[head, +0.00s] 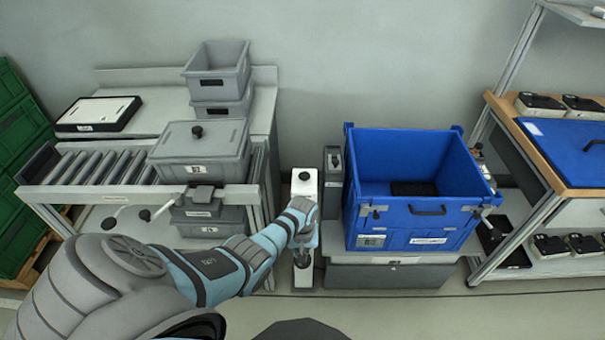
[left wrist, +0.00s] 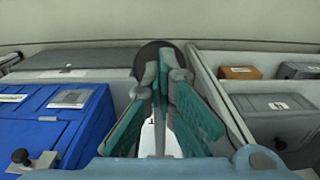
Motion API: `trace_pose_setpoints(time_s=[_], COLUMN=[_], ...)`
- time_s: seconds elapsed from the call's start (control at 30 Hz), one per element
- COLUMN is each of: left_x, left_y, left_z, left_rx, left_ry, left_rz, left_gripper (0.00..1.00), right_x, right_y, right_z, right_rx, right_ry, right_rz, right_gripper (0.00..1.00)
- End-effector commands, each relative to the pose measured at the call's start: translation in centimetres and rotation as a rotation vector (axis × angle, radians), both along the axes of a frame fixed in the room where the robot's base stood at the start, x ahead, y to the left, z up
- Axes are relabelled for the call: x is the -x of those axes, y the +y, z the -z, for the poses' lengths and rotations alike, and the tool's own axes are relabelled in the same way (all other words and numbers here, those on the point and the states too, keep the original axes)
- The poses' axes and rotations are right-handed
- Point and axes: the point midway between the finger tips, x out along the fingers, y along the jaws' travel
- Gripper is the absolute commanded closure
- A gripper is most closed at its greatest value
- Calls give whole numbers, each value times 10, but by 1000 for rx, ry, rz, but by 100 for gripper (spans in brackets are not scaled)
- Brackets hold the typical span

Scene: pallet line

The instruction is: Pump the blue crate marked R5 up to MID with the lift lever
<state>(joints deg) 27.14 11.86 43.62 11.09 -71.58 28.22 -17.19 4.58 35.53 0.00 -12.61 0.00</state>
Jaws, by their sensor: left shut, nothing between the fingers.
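The blue crate (head: 398,222) sits upright on a grey lift base (head: 395,276), right of the white lift column (head: 304,182). Its front label is too small to read. In the left wrist view the crate (left wrist: 70,135) is at the left. My left gripper (head: 304,240) is in front of the white column, left of the crate. In the left wrist view its teal fingers (left wrist: 163,110) are shut with nothing between them. A dark round shape (left wrist: 153,50) shows behind the fingertips; I cannot tell if it is the lever's knob. The lever is not clearly visible. My right gripper is out of view.
A roller conveyor (head: 95,168) and a lidded grey box (head: 200,150) stand left of the column. Stacked grey boxes (head: 218,70) are behind. A wooden-topped bench (head: 500,105) with a blue panel (head: 570,150) is at the right. Green crates (head: 20,130) stand far left.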

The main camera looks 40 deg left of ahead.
Motion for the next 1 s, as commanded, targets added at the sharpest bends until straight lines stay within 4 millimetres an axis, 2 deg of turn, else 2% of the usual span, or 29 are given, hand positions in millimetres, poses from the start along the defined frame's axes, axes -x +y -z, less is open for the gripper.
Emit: trace_pose_setpoints(time_s=[0.03, 0.33, 0.57, 0.67, 0.77, 1.0], left_x=[1, 1, 1, 1, 0, -7], left_y=[-1, -1, -1, -1, 1, 5], left_z=[5, 5, 21, 15, -1, -54], left_rx=[1, 1, 1, 1, 1, -1], left_ry=[2, 2, 2, 2, 1, -1], left_rz=[0, 0, 0, 0, 0, -1], left_gripper=[100, 100, 100, 100, 100, 100], right_x=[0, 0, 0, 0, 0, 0], right_y=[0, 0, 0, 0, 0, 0], right_z=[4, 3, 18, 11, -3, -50], right_rx=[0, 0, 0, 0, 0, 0], right_ry=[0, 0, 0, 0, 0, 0], right_rz=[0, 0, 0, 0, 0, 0], right_gripper=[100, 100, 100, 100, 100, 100])
